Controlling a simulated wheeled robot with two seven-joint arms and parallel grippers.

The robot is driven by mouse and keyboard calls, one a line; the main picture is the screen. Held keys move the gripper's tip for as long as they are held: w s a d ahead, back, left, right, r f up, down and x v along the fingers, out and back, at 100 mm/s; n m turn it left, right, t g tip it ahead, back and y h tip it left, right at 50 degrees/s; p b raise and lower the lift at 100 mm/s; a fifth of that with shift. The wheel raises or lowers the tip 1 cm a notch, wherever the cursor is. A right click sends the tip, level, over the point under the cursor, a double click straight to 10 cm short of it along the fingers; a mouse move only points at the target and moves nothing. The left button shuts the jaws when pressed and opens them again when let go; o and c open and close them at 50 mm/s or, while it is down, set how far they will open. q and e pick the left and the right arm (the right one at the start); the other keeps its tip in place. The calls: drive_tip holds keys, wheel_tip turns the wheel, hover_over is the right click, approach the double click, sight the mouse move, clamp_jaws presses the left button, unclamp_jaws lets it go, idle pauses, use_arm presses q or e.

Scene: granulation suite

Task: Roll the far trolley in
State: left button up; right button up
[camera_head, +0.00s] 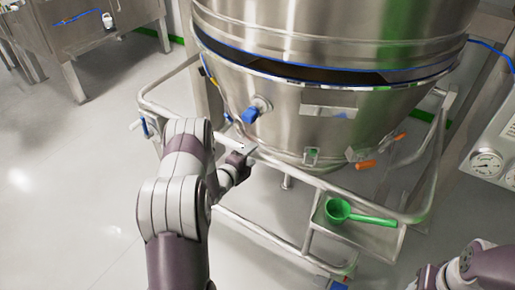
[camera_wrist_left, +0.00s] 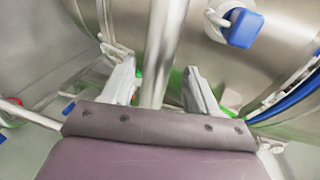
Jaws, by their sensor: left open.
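The trolley is a tubular steel frame (camera_head: 268,160) around a large steel vessel (camera_head: 320,110). My left gripper (camera_head: 243,152) is at the trolley's near top rail, just below a blue-handled valve (camera_head: 250,115). In the left wrist view my left gripper (camera_wrist_left: 161,85) is open. A steel tube (camera_wrist_left: 166,45) of the frame runs between its two fingers, with gaps at both sides. I cannot tell how deep the tube sits between them. Part of my right arm shows at the lower right of the head view, without its gripper.
A small steel shelf on the frame holds a green scoop (camera_head: 355,214). A panel with gauges (camera_head: 487,163) stands at the right. A steel table (camera_head: 95,25) stands at the back left. The pale floor (camera_head: 70,170) at the left is clear.

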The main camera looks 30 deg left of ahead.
use_arm(q)
drive_tip(key=v, duration=0.7)
